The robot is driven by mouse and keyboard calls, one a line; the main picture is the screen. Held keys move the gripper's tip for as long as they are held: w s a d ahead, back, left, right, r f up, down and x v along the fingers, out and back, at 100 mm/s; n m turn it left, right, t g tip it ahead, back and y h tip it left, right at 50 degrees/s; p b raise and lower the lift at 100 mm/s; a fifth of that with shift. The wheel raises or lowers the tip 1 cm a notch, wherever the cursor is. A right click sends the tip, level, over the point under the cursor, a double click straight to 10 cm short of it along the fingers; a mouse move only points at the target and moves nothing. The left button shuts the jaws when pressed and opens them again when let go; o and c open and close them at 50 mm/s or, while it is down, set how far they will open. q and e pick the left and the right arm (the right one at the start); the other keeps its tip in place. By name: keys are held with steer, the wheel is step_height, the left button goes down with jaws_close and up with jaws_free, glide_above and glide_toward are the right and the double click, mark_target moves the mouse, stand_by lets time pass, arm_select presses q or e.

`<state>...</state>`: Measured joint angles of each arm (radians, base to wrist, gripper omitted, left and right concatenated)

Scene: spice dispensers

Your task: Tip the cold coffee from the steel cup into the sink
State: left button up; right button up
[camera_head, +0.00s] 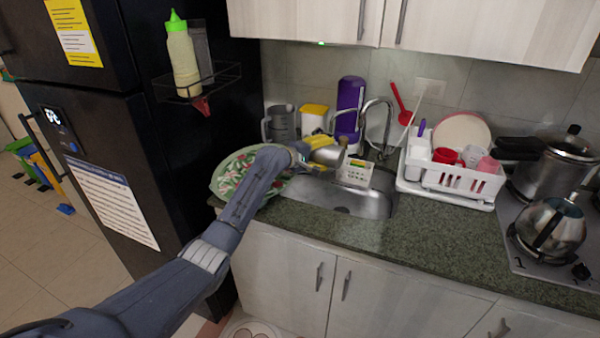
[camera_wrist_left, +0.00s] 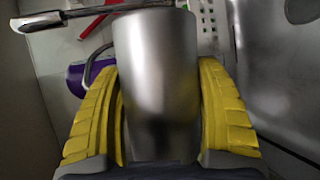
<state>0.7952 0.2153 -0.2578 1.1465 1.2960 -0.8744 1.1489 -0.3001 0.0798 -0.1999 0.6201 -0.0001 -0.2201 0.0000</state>
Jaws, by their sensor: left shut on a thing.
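My left gripper (camera_head: 320,152) reaches over the back left part of the steel sink (camera_head: 372,203). Its yellow fingers are shut on the steel cup (camera_head: 328,155), one on each side of it. In the left wrist view, the cup (camera_wrist_left: 157,75) is a plain, shiny cylinder between the yellow fingers (camera_wrist_left: 157,110). The cup's tilt is hard to judge, and the inside of the cup is hidden, so no coffee shows. My right gripper is not in view.
A white perforated caddy (camera_head: 354,173) stands at the sink, close right of the cup. The faucet (camera_head: 378,125) and a purple bottle (camera_head: 350,103) are behind. A floral plate (camera_head: 232,172) is left of the sink, a white dish rack (camera_head: 462,180) right. The front counter is clear.

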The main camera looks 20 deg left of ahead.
mark_target(325, 164)
arm_select(q)
steer(key=shift+w+a+r+n+h, duration=0.1)
steer(key=shift+a+r+n+h, duration=0.2)
steer(key=shift+r+n, duration=0.15)
steer(key=shift+w+a+r+n+h, duration=0.1)
steer(key=shift+a+r+n+h, duration=0.15)
steer(key=shift+r+n, duration=0.2)
stand_by(0.8)
steer(key=shift+s+d+f+m+y, duration=0.2)
steer(key=shift+d+f+m+y, duration=0.15)
steer(key=shift+d+f+m, duration=0.3)
steer(key=shift+f+m+y, duration=0.4)
steer(key=shift+f+m, duration=0.25)
